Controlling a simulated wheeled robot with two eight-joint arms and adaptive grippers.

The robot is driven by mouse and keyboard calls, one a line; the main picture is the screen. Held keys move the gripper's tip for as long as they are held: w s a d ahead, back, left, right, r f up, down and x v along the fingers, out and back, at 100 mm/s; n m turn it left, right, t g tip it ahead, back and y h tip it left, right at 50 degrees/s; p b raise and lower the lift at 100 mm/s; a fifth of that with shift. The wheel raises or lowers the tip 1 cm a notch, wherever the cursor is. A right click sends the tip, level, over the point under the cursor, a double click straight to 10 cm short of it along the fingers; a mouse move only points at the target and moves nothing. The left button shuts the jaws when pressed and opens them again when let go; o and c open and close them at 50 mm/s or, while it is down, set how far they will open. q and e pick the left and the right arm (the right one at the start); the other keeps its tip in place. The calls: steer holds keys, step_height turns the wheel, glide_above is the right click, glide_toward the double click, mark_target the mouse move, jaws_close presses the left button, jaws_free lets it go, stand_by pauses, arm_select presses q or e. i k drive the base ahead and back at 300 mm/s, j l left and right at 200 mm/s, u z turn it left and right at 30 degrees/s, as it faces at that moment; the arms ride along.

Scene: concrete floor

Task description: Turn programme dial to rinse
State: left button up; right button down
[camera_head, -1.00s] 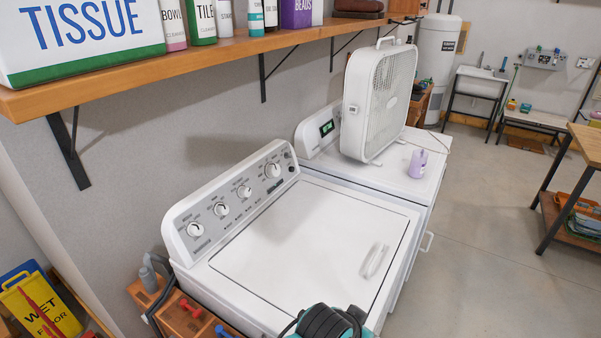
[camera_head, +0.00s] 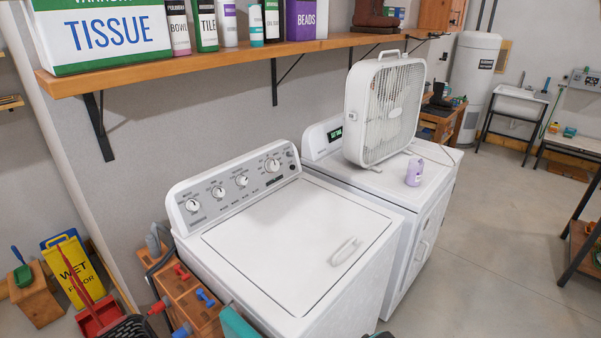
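A white top-loading washer (camera_head: 300,240) stands against the wall with its lid shut. Its grey control panel (camera_head: 225,195) carries several round dials in a slanting row. The largest dial (camera_head: 272,166) is at the panel's right end, near a small dark knob (camera_head: 292,168). Smaller dials sit to its left, among them one at the far left end (camera_head: 192,205). The printing around the dials is too small to read, so I cannot tell which setting any points at. Neither gripper shows clearly; only teal and dark parts, seemingly mine, show at the bottom edge.
A second white machine (camera_head: 425,200) with a lit display stands to the right, bearing a box fan (camera_head: 385,110) and a purple bottle (camera_head: 414,172). A wooden shelf (camera_head: 240,55) with cleaning products hangs above. A wooden crate (camera_head: 190,300) stands left of the washer.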

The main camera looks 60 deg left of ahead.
mark_target(272, 165)
steer(key=i+l+z, duration=0.1)
steer(key=i+l, duration=0.4)
steer(key=i, duration=0.25)
steer(key=i+j+u, duration=0.1)
steer(key=i+u, duration=0.25)
steer(key=i, duration=0.2)
steer(key=i+u, duration=0.4)
steer(key=i, duration=0.15)
steer(key=i+u, duration=0.4)
steer(key=i+l+u, duration=0.2)
steer(key=u, duration=0.25)
steer(key=i+u, duration=0.15)
steer(key=u, duration=0.3)
steer(key=i+j+u, duration=0.1)
steer(key=u, duration=0.3)
steer(key=i+u, duration=0.15)
steer(key=u, duration=0.3)
steer(key=i+l+u, duration=0.15)
steer(key=u, duration=0.3)
steer(key=i+u, duration=0.35)
steer(key=j, duration=0.05)
